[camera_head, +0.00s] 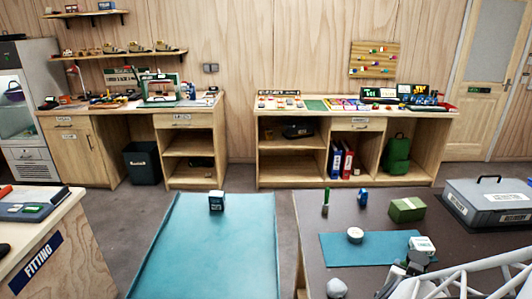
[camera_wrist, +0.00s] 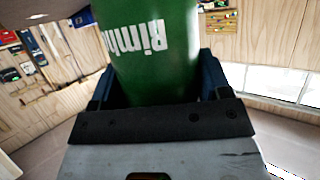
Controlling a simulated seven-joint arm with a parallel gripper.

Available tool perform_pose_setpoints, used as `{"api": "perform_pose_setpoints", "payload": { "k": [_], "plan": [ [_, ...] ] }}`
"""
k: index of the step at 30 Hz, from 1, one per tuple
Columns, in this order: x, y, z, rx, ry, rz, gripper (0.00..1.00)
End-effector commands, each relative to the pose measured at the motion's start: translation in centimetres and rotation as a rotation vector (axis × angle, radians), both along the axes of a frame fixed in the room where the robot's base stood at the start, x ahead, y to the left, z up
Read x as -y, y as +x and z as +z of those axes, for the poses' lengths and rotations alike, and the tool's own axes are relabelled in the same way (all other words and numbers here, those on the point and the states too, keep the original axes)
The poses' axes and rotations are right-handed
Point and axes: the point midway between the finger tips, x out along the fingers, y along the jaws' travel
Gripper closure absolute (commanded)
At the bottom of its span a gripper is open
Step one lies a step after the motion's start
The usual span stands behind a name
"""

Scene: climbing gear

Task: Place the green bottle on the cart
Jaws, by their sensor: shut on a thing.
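The green bottle (camera_wrist: 155,60) with white lettering is close up in the wrist view, between the dark blue fingers of my gripper (camera_wrist: 155,78). The gripper is shut on it. The bottle's top is cut off by the frame edge. I cannot clearly make out the held bottle or the fingertips in the head view. A long teal-topped surface (camera_head: 205,255) lies left of the dark table in the head view; I cannot tell for sure whether it is the cart. Only its top shows.
A small dark blue box (camera_head: 216,201) stands at the teal surface's far end; its near part is clear. The dark table (camera_head: 290,205) holds a teal mat (camera_head: 338,253), a green box (camera_head: 407,210), a slim green item (camera_head: 325,197) and a grey case (camera_head: 485,203).

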Motion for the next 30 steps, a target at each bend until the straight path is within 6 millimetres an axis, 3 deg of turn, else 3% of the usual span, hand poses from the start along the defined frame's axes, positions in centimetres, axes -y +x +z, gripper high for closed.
{"api": "perform_pose_setpoints", "payload": {
  "k": [12,30],
  "plan": [
    [-5.7,3.3,0.6,0.001,-0.002,0.121,0.61],
    [-14.9,6.5,1.4,0.003,-0.003,0.295,0.61]
  ]
}}
